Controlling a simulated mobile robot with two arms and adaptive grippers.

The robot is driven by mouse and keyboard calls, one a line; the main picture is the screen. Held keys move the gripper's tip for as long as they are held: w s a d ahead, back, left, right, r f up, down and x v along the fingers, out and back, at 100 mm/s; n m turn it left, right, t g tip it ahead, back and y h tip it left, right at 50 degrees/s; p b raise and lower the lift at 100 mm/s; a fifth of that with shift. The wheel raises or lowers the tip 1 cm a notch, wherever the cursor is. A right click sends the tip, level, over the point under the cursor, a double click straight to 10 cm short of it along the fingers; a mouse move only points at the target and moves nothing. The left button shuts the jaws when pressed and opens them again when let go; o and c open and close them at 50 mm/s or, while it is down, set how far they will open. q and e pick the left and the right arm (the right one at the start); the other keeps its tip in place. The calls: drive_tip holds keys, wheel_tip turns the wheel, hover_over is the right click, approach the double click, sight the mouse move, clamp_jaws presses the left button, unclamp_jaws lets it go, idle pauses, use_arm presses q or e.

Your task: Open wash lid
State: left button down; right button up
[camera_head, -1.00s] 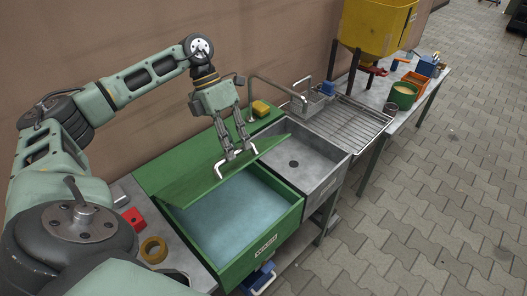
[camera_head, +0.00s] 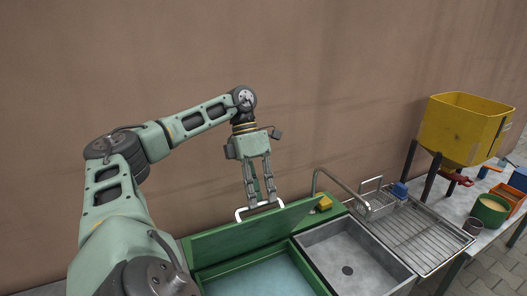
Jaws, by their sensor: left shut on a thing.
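The green wash lid (camera_head: 262,231) is raised at a slant above the green wash basin (camera_head: 206,287), and pale blue water (camera_head: 265,281) shows beneath it. A pale bar handle (camera_head: 240,213) stands at the lid's raised edge. My left gripper (camera_head: 262,199) points down and is shut on this handle. Its fingertips cover part of the bar. The basin's front is cut off by the bottom of the picture. My right gripper is not in view.
A grey metal sink (camera_head: 350,250) with a faucet (camera_head: 318,178) adjoins the basin on the right. A yellow sponge (camera_head: 325,203) lies behind it. A wire drying rack (camera_head: 425,232) and a yellow hopper (camera_head: 465,125) stand further right. A brown wall (camera_head: 330,70) rises close behind.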

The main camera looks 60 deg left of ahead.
use_arm(q)
drive_tip(key=shift+s+a+f, duration=0.1)
drive_tip(key=shift+a+f, duration=0.1)
drive_tip(key=shift+f, duration=0.25)
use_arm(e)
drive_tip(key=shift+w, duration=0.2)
use_arm(q)
drive_tip(key=c, duration=2.1)
unclamp_jaws()
drive_tip(key=o, duration=0.4)
drive_tip(key=shift+a+f, duration=0.15)
drive_tip(key=shift+a, duration=0.25)
drive_tip(key=shift+c, duration=0.2)
drive_tip(key=shift+d, duration=0.1)
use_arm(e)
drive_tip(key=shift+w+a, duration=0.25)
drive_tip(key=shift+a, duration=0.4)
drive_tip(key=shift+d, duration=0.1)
